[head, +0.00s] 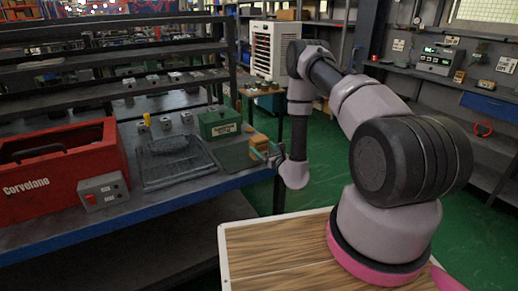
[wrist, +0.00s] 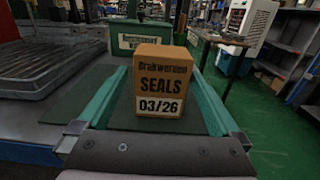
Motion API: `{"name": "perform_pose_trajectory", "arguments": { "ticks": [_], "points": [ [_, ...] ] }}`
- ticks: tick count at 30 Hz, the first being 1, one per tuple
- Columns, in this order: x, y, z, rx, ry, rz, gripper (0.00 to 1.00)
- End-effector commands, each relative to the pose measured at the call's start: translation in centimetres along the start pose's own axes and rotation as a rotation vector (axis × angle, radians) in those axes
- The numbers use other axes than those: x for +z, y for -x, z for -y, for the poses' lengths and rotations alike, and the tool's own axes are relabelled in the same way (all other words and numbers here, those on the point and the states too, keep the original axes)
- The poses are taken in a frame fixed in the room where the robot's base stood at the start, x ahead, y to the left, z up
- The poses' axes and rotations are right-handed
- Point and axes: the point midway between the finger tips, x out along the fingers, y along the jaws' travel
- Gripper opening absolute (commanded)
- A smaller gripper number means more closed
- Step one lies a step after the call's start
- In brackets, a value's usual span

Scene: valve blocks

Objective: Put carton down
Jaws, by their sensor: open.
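The carton (wrist: 162,82) is a small orange-brown box printed "SEALS 03/26". In the wrist view it stands upright between the two green fingers of my gripper (wrist: 160,100), with a visible gap on each side. In the head view the carton (head: 259,144) is at the right end of the workbench, on a dark green mat (head: 234,157). My gripper (head: 270,153) is open around it, and the arm hides part of that corner. The mat also shows in the wrist view (wrist: 70,108).
A green box (head: 219,122) stands behind the carton. A dark wire tray (head: 175,162) lies left of the mat. A red toolbox (head: 62,170) and a grey switch box (head: 103,191) are further left. The bench's blue front edge is close. Green floor lies open to the right.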

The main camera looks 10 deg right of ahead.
Motion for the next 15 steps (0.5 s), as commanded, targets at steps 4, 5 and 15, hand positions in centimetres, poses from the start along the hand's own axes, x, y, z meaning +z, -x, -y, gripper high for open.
{"name": "perform_pose_trajectory", "arguments": {
  "ticks": [4,5,15],
  "points": [
    [0.0,-1.8,0.0,0.002,0.0,0.001,1.0],
    [0.0,-2.0,0.0,0.002,0.0,0.001,1.0],
    [0.5,-6.2,0.2,0.002,0.0,0.002,1.0]
  ]
}}
